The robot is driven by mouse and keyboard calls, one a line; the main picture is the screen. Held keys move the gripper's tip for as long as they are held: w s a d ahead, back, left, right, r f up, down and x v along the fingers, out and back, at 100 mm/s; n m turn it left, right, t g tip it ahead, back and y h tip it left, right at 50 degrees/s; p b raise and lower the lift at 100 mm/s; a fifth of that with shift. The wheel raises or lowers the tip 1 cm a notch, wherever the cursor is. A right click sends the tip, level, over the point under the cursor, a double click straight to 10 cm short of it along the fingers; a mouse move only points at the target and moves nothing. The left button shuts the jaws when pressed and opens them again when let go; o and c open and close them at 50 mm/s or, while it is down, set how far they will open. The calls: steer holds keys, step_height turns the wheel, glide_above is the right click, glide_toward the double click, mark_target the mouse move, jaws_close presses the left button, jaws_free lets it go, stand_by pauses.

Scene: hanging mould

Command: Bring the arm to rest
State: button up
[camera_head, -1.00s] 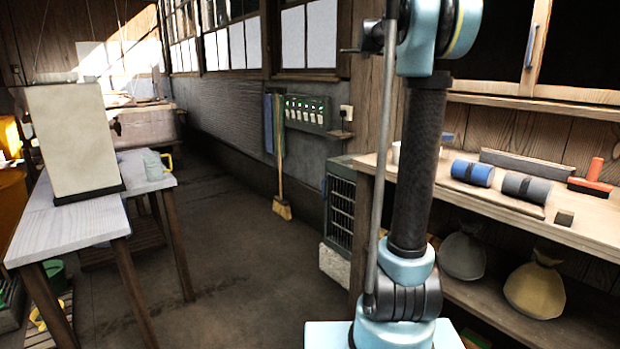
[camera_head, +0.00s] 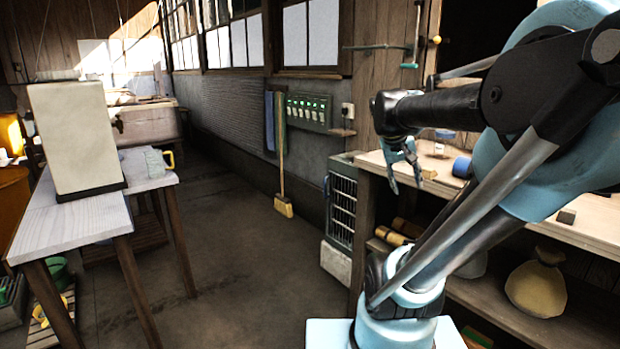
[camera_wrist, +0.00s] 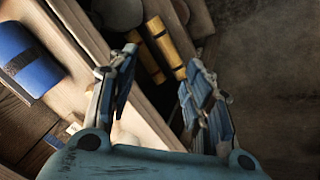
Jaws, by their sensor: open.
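My gripper (camera_head: 405,170) is open and empty in the head view, pointing down in front of the front edge of the wooden shelf unit (camera_head: 590,225). My arm is folded, with its upper links reaching over the shelf from the right. In the wrist view, the two fingers of my gripper (camera_wrist: 163,95) stand apart with nothing between them. The shelf's edge and a dark gap with yellow rolls (camera_wrist: 165,48) show beyond the fingers. The arm hides part of the shelf top in the head view.
A blue roll (camera_head: 461,167) lies on the shelf top and shows in the wrist view (camera_wrist: 25,60). A pale sack (camera_head: 537,285) sits on the lower shelf. A wire-fronted cabinet (camera_head: 341,210) stands left of the shelf. A white table (camera_head: 70,225) is at left; the floor between is clear.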

steer(key=s+a+f+y, duration=0.2)
steer(key=s+a+f, duration=0.2)
steer(key=s+f, duration=0.2)
steer(key=s+a+f+n+g+y, duration=0.1)
steer(key=s+a+f, duration=0.4)
steer(key=f, duration=0.5)
steer(key=s+y, duration=0.1)
steer(key=s, duration=0.1)
steer(key=shift+s+f, duration=0.25)
steer(key=shift+s, duration=0.05)
steer(key=shift+w+f, duration=0.2)
steer(key=shift+w, duration=0.3)
